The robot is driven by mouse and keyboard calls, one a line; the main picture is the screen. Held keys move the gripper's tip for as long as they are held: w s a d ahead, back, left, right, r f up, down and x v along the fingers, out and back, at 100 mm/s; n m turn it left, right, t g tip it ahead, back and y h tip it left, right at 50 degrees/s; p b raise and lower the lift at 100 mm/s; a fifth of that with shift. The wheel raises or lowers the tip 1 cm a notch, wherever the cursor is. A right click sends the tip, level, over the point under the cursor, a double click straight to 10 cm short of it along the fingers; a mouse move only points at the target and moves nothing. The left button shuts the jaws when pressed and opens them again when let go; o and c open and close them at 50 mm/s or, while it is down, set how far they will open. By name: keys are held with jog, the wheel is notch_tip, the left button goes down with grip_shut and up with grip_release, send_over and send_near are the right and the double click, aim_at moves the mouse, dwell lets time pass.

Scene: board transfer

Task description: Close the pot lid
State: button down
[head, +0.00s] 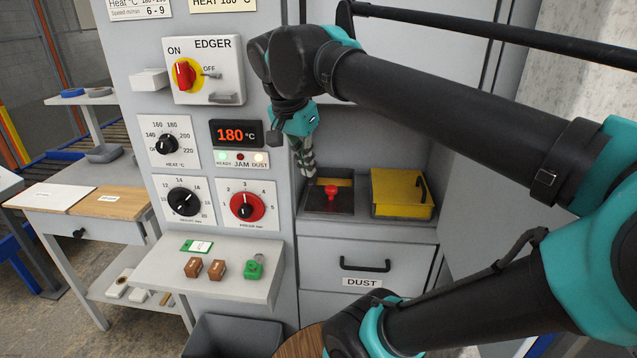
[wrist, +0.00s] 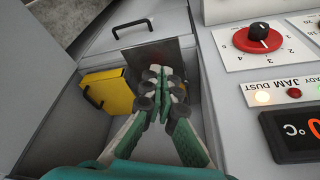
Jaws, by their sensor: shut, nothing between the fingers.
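A dark, square-rimmed pot (head: 318,204) sits in the recess in the head view. A yellow-orange patch and a red knob (head: 331,192) show within its outline. To its right is a yellow piece (head: 396,194) with a black handle, which looks like the lid; it lies beside the pot, not over it. The yellow piece also shows in the wrist view (wrist: 112,92), left of a dark plate (wrist: 138,56). My gripper (head: 309,172) is shut and empty above the pot's left side. In the wrist view my gripper (wrist: 161,80) hides part of the dark plate; contact is unclear.
The grey machine panel with knobs and a 180 °C display (head: 236,133) stands close on the left of my gripper. Below the recess is a DUST drawer (head: 366,263). A shelf (head: 220,283) with small blocks juts out at lower left.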

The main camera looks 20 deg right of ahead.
send_over(327, 202)
jog(key=s+a, duration=0.4)
notch_tip(327, 202, down, 10)
jog(key=shift+w+r, duration=0.1)
jog(key=shift+w, duration=0.05)
jog(key=shift+w+d, duration=0.7)
jog(key=shift+d, duration=0.05)
jog(key=shift+w+d, duration=0.55)
jog(key=shift+d, duration=0.1)
